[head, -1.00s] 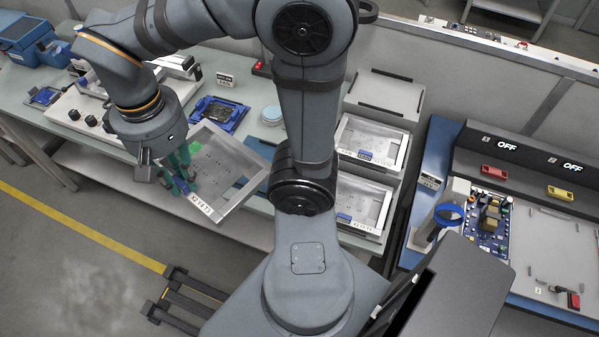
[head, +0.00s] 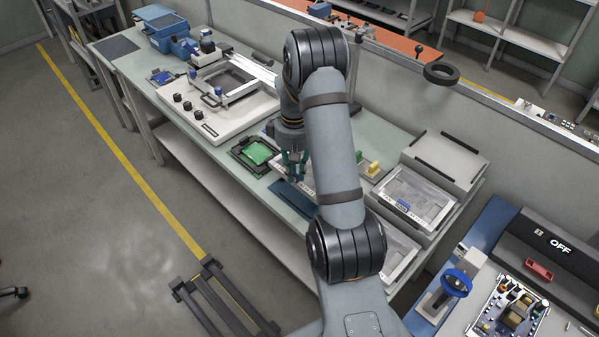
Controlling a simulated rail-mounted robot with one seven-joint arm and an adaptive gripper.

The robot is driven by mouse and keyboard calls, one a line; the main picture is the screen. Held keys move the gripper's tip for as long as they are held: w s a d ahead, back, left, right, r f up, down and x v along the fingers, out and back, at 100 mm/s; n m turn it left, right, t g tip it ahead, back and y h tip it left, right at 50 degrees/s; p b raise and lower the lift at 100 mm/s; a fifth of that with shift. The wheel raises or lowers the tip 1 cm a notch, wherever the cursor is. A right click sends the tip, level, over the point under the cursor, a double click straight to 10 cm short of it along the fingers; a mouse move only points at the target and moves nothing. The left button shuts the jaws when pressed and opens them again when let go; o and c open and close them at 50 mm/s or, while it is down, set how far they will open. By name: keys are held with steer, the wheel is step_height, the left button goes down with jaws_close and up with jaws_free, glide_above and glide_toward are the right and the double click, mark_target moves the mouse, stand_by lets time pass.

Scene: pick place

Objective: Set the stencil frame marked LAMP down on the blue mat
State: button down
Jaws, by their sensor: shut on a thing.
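My gripper (head: 292,164), with teal fingers, is over the worktable and shut on a stencil frame (head: 309,182). Only a small pale part of this frame shows beside the fingers; my arm hides most of it, and its marking cannot be read. A dark blue mat (head: 289,196) lies on the table's front part, just below the gripper in the picture and partly behind my arm. I cannot tell whether the held frame touches it. Two other framed stencils, one in the upper tray (head: 437,207) and one in the lower tray (head: 399,270), stand right; their labels are unreadable.
A green board in a black holder (head: 243,160) lies left of the mat. A white printer machine (head: 205,125) stands further left. Small yellow items (head: 372,168) are behind my arm. A grey box (head: 443,160) stands behind the trays.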

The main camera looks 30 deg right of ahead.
steer(key=shift+d+f, duration=0.7)
steer(key=shift+f, duration=0.1)
step_height(320, 180, down, 7)
steer(key=b, duration=0.5)
steer(key=shift+r+b, duration=0.15)
steer(key=shift+b, duration=0.2)
steer(key=shift+s+f+b, duration=0.15)
steer(key=shift+f+b, duration=0.65)
steer(key=shift+b, duration=0.1)
stand_by(0.5)
steer(key=c, duration=1.5)
jaws_free()
steer(key=shift+c, duration=0.2)
steer(key=c, duration=0.4)
steer(key=shift+r, duration=0.15)
steer(key=shift+r+p, duration=2.75)
steer(key=shift+r, duration=0.7)
